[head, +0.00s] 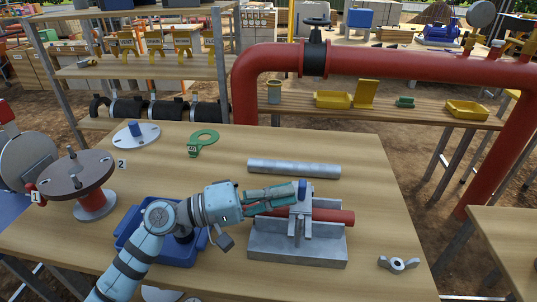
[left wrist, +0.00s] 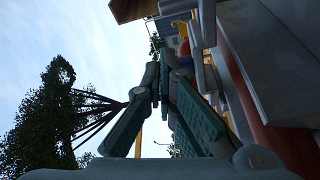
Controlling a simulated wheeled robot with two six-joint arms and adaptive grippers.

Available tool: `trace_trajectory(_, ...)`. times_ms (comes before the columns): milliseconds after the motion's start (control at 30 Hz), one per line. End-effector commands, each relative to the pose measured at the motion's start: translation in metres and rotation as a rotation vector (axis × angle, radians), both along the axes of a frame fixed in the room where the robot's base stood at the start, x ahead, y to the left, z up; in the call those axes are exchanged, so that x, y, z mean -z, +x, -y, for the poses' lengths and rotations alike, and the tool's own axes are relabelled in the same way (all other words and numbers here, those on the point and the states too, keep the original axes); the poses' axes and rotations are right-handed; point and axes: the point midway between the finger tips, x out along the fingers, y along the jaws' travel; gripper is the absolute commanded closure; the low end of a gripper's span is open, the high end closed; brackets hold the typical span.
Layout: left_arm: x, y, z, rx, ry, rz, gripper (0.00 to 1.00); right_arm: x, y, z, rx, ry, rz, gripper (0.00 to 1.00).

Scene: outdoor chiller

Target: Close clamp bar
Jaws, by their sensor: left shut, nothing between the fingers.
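A grey metal clamp fixture (head: 297,248) sits at the table's front right, with a red pipe (head: 335,216) lying across it. A grey clamp bar (head: 300,208) with a blue tip (head: 302,189) stands up at the middle of the fixture. My left gripper (head: 291,194) is shut and empty, with its fingertips right beside the upper bar and blue tip; I cannot tell whether they touch. In the left wrist view its fingers (left wrist: 163,82) converge, with the red pipe (left wrist: 282,145) and grey metal to the right. My right gripper is not in view.
A grey pipe (head: 294,169) lies behind the fixture and a wing nut (head: 398,264) to its right. A blue tray (head: 181,250) is under my left arm. A green ring tag (head: 204,140) and a flanged red stand (head: 92,200) are at left. The table's right side is mostly clear.

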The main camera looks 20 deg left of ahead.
Motion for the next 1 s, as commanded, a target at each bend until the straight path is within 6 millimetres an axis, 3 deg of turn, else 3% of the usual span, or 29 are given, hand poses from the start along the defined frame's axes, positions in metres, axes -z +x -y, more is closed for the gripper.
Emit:
trace_trajectory(200, -0.046, 0.001, -0.002, 0.001, 0.003, 0.002, 1.0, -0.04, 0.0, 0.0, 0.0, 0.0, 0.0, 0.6)
trace_trajectory(233, -0.03, -0.002, -0.013, 0.001, 0.011, -0.003, 1.0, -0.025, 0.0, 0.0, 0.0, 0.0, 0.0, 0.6)
trace_trajectory(300, -0.015, -0.008, -0.035, 0.0, 0.013, -0.007, 1.0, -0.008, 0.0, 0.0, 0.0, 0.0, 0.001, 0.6)
trace_trajectory(500, -0.004, -0.019, -0.075, 0.0, 0.008, -0.007, 1.0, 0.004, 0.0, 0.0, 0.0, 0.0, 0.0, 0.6)
trace_trajectory(700, -0.003, -0.023, -0.091, 0.0, 0.003, -0.002, 1.0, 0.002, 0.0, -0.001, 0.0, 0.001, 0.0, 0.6)
trace_trajectory(1000, -0.003, -0.024, -0.093, -0.002, 0.001, 0.0, 1.0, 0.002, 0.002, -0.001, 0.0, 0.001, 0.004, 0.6)
